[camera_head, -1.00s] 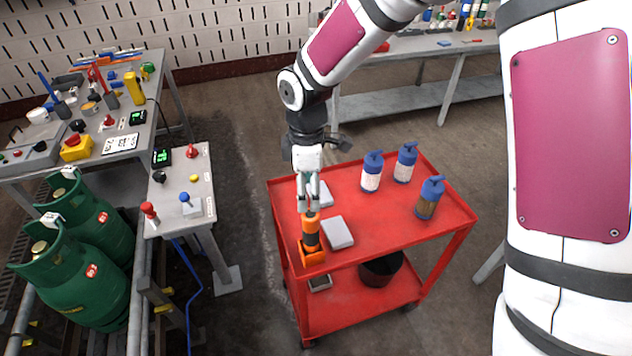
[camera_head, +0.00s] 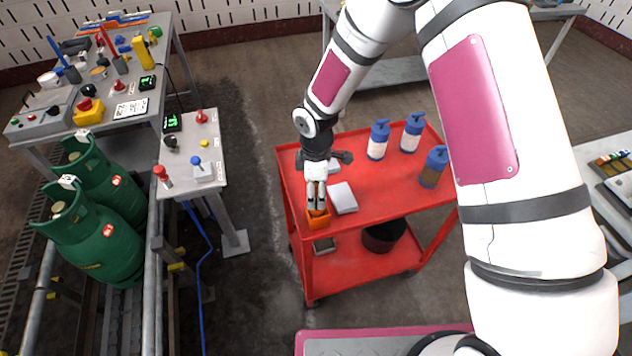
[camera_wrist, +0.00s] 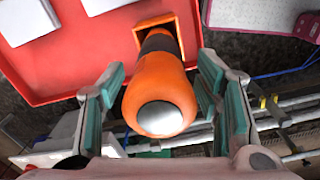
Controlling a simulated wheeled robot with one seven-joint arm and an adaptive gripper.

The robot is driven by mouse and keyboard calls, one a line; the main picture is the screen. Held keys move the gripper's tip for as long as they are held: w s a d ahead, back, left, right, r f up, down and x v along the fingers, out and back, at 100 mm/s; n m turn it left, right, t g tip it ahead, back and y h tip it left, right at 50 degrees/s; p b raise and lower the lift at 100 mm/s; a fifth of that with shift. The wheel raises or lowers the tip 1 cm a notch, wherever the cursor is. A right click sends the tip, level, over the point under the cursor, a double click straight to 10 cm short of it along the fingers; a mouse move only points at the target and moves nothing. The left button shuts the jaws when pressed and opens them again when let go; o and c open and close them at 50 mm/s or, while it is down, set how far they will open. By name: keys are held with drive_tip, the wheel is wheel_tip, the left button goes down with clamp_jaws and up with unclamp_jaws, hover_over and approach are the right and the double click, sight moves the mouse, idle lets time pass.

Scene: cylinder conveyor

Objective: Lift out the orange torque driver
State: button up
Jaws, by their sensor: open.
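The orange torque driver (camera_wrist: 158,90) stands in its orange holder (camera_head: 318,217) at the front left corner of the red cart (camera_head: 377,193). In the wrist view its orange handle with a silver end cap points toward the camera, and the dark shaft runs down to the square orange holder (camera_wrist: 186,24). My gripper (camera_head: 317,203) is directly over the holder and hides most of the driver in the head view. In the wrist view my gripper (camera_wrist: 165,108) is open, with one pad on each side of the handle. Gaps show between pads and handle.
White boxes (camera_head: 342,197) lie close to the right of my gripper. Several blue-capped bottles (camera_head: 378,139) stand farther back on the cart. A black bucket (camera_head: 384,236) is on the lower shelf. A control stand (camera_head: 196,150) and green gas cylinders (camera_head: 103,238) are at left.

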drive_tip(key=shift+f, duration=0.1)
clamp_jaws()
drive_tip(key=c, duration=0.8)
unclamp_jaws()
drive_tip(key=shift+c, duration=0.2)
drive_tip(key=c, duration=0.5)
drive_tip(key=shift+r+p, duration=0.6)
drive_tip(key=shift+r, duration=3.2)
drive_tip(key=shift+c, duration=0.2)
drive_tip(key=shift+w, duration=0.1)
